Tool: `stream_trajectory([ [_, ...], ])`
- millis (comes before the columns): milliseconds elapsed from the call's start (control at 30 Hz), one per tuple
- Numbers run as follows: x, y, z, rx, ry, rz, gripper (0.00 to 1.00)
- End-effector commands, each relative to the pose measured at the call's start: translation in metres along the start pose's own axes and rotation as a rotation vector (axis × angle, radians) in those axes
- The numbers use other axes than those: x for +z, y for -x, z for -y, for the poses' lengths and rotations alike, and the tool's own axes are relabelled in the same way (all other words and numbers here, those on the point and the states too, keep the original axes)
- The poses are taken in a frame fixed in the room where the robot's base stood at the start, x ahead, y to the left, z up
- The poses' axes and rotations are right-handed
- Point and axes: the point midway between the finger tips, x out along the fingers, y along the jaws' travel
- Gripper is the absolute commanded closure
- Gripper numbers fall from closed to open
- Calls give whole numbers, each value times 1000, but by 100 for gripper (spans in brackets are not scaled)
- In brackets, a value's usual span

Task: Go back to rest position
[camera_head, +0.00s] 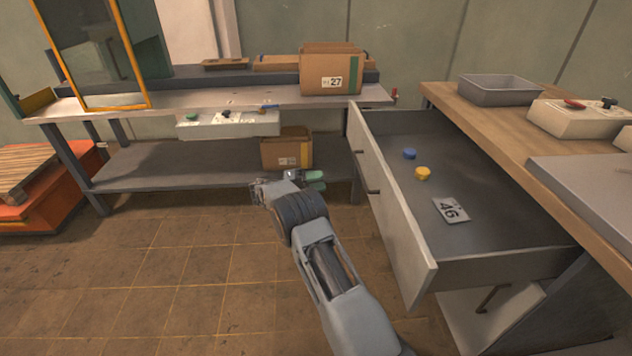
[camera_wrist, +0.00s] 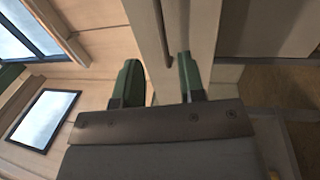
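My arm reaches forward over the floor, and my gripper (camera_head: 316,180) is left of the open drawer (camera_head: 483,268), in front of the lower shelf. In the wrist view its two green fingers (camera_wrist: 159,80) stand apart with nothing held between them. A pale upright panel with a dark bar-shaped part shows beyond the fingers; I cannot tell how near it is. The drawer's front (camera_head: 392,205) with its handles faces my arm. Inside lie a blue piece (camera_head: 409,154), a yellow piece (camera_head: 422,173) and a plate marked 46 (camera_head: 451,210).
A workbench (camera_head: 210,101) at the back bears a cardboard box marked 27 (camera_head: 331,72). Another box (camera_head: 287,150) stands on its lower shelf (camera_head: 180,164). A wooden counter (camera_head: 500,125) with a grey tray (camera_head: 498,90) is at right.

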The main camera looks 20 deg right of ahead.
Motion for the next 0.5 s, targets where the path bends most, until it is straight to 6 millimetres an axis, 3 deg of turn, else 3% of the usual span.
stream_trajectory([
  [300, 1, -1, -6, -10, 5, 0, 63],
  [367, 3, -5, -17, -37, 16, 0, 63],
  [500, 16, -26, -65, -188, 83, -8, 63],
])
